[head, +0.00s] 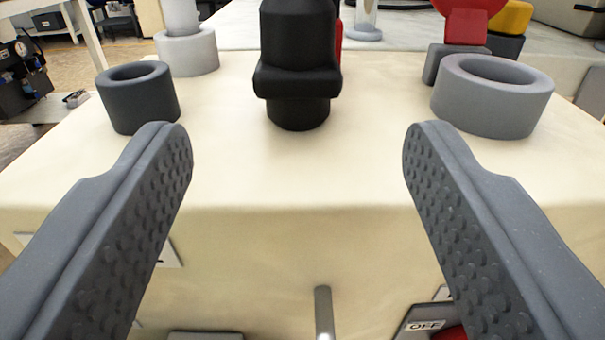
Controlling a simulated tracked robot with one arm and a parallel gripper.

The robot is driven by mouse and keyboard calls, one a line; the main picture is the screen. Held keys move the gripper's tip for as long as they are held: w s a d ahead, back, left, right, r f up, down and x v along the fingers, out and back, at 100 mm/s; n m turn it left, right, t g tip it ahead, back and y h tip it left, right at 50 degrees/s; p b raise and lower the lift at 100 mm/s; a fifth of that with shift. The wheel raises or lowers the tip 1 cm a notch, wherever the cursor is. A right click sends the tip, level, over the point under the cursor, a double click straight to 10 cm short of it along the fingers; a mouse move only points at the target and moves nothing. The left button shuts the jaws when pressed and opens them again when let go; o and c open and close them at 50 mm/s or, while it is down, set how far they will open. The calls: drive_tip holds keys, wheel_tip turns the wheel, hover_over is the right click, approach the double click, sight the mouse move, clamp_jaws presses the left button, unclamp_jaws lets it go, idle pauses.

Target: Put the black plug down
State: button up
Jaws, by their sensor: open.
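The black plug (298,50) stands upright on the cream top of the machine, at the top middle of the head view. Its upper end is cut off by the frame edge. Its narrow round base seems to rest on the surface or in something hidden beneath it; I cannot tell which. My gripper (298,150) is open and empty. Its two grey fingers with studded pads are spread wide, in front of the plug and apart from it.
A dark grey ring (138,97) stands to the left and a lighter grey ring (492,95) to the right. A pale grey holder (187,52) is behind the dark ring. Red (467,24) and yellow (510,17) parts stand at the back right. The cream surface (300,180) before the plug is clear up to its front edge.

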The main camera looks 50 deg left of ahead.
drive_tip(key=shift+v, duration=2.05)
